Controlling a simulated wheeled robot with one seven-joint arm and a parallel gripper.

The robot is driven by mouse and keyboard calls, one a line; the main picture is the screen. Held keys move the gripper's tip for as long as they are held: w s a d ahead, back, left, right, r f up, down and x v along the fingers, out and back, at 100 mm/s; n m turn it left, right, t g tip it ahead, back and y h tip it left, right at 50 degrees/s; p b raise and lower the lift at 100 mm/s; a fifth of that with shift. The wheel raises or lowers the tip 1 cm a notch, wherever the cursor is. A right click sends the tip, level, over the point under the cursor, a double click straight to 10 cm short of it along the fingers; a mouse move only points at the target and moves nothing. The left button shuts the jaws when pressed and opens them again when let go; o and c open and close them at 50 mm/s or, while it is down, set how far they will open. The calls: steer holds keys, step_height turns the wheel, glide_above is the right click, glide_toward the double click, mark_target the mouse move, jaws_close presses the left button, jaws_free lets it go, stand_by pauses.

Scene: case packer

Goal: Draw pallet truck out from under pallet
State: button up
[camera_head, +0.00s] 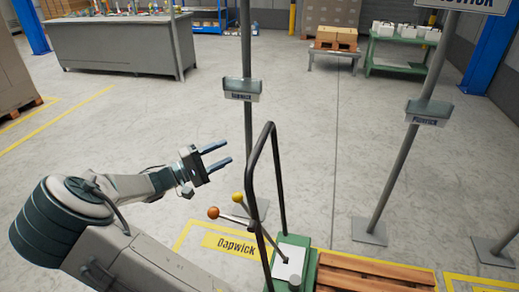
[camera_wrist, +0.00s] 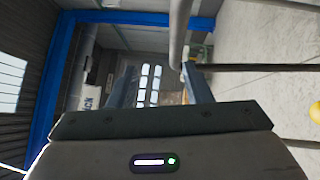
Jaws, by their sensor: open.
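The green pallet truck (camera_head: 296,243) stands at the bottom centre of the head view, with a tall black hoop handle (camera_head: 248,190). Two levers rise beside the handle, one with an orange knob (camera_head: 213,212) and one with a yellow knob (camera_head: 238,197). A wooden pallet (camera_head: 365,270) shows at the truck's right; its lower part is cut off, and I cannot tell how far the forks reach under it.
A floor plate reading "Dapwick" (camera_head: 230,244) lies inside yellow lines left of the truck. A sign post (camera_head: 247,130) stands behind the handle, and another post (camera_head: 393,180) stands to the right. The floor beyond my gripper is clear up to a grey workbench (camera_head: 115,50).

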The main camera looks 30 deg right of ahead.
mark_target(261, 143)
steer(key=d, duration=0.4)
steer(key=d+b, duration=0.1)
steer(key=d, duration=0.4)
steer(key=d+f, duration=0.1)
steer(key=d, duration=0.3)
steer(key=shift+s+d+b, duration=0.3)
steer(key=shift+d+b, duration=0.05)
steer(key=shift+c, duration=0.4)
jaws_close()
